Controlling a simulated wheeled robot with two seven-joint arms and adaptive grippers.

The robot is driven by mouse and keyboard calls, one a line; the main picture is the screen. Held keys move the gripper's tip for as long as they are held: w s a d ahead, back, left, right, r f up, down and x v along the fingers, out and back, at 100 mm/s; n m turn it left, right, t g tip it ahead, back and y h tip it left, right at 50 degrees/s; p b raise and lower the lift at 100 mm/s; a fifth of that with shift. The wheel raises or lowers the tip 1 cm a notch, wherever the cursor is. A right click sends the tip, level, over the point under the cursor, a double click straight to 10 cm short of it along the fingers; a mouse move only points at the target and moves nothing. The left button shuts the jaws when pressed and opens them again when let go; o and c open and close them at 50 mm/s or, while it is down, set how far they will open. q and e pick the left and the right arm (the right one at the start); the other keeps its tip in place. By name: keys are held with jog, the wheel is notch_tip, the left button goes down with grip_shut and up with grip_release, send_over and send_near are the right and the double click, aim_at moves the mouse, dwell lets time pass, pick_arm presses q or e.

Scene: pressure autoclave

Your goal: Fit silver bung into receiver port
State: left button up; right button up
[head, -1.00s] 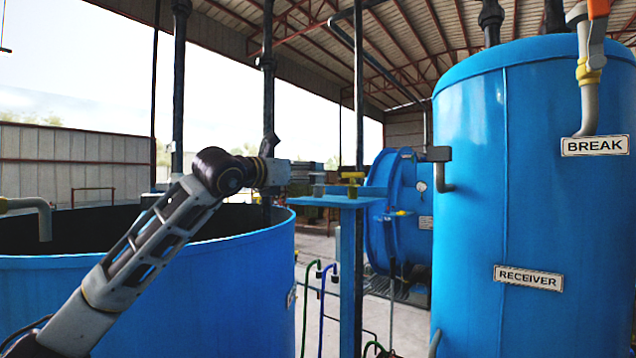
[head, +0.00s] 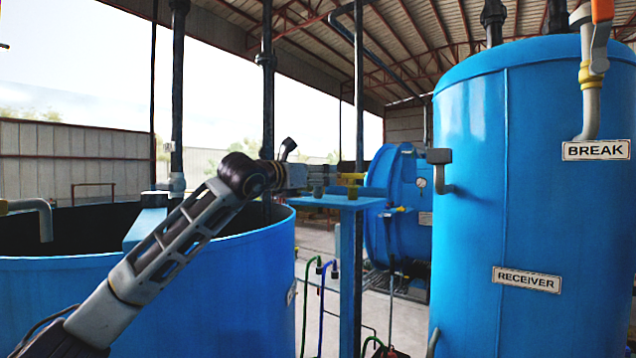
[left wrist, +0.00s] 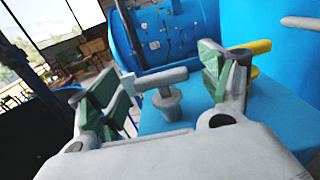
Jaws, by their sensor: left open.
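The silver bung (left wrist: 168,102) stands upright on a small blue stand (left wrist: 190,145) in the left wrist view, with its grey bar handle across the top. My left gripper (left wrist: 165,80) is open, its green-padded fingers on either side of the bung. I cannot tell whether a finger touches the handle. In the head view my left gripper (head: 310,177) is over the left part of the stand (head: 345,203), and the bung is not clear there. The blue receiver tank (head: 540,220) stands at the right with a grey elbow fitting (head: 440,170). I cannot tell which opening is the receiver port.
A yellow piece (left wrist: 258,47) sits on the stand beyond the right finger, seen also in the head view (head: 350,178). An open blue tank (head: 220,290) lies beneath my left arm. A blue autoclave vessel (head: 395,210) stands behind the stand.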

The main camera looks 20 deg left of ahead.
pick_arm(q)
jog(key=shift+w+d, duration=0.25)
jog(key=shift+w, duration=0.5)
jog(key=shift+c, duration=1.2)
jog(key=c, duration=0.7)
jog(key=shift+c, duration=1.1)
pick_arm(e)
jog(key=shift+w+a+r, duration=0.15)
jog(key=shift+a+r, duration=0.1)
jog(key=shift+a, duration=0.05)
